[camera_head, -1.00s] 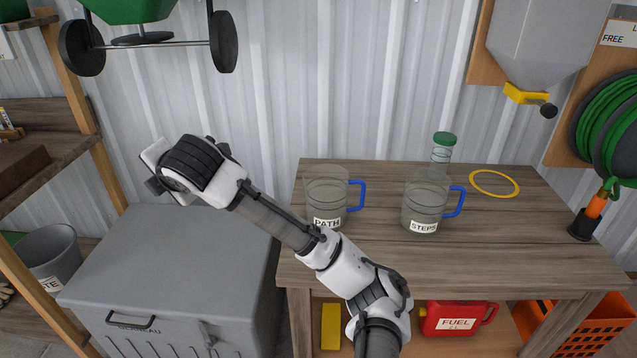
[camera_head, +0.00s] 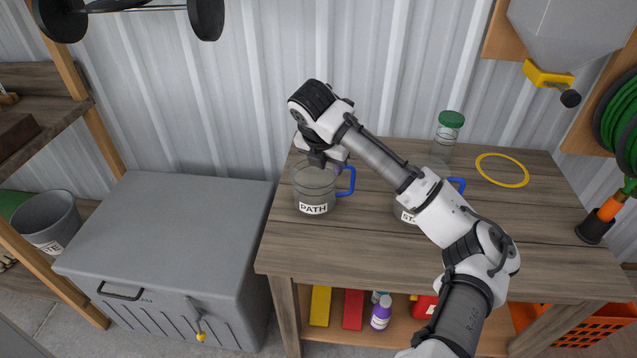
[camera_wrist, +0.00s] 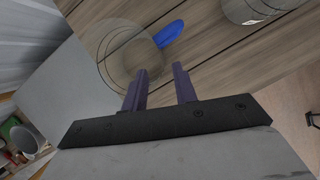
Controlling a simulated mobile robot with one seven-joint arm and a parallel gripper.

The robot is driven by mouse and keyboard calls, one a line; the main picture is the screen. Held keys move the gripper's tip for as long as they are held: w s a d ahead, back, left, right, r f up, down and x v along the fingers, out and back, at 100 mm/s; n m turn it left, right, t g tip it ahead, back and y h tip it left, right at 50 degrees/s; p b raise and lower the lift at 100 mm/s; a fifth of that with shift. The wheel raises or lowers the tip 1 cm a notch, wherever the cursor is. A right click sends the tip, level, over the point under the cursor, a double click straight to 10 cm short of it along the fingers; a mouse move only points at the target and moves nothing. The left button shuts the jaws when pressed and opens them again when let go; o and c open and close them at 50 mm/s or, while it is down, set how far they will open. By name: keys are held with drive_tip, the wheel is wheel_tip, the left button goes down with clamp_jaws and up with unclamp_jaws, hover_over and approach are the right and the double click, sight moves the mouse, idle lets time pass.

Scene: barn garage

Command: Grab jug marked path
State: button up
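The clear jug marked PATH (camera_head: 315,190) stands upright near the left edge of the wooden table, its blue handle (camera_head: 346,182) pointing right. In the wrist view the jug (camera_wrist: 112,57) shows from above, with its blue handle (camera_wrist: 169,33) just beyond the fingers. My gripper (camera_wrist: 160,72) is open, its two purple fingers apart with nothing seen between them. In the head view my gripper (camera_head: 322,163) is over the jug's rim, partly hiding it. I cannot tell whether it touches the jug.
A second clear jug (camera_head: 405,214), marked STEPS, stands to the right, mostly behind my arm. A green-capped bottle (camera_head: 447,135) and a yellow ring (camera_head: 502,170) are farther back on the table (camera_head: 350,255). A grey chest (camera_head: 170,240) stands left of the table.

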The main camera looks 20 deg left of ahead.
sight(324, 182)
drive_tip(key=p+x, duration=0.2)
drive_tip(key=x, duration=0.5)
drive_tip(key=shift+w, duration=0.25)
drive_tip(key=shift+r, duration=0.15)
clamp_jaws()
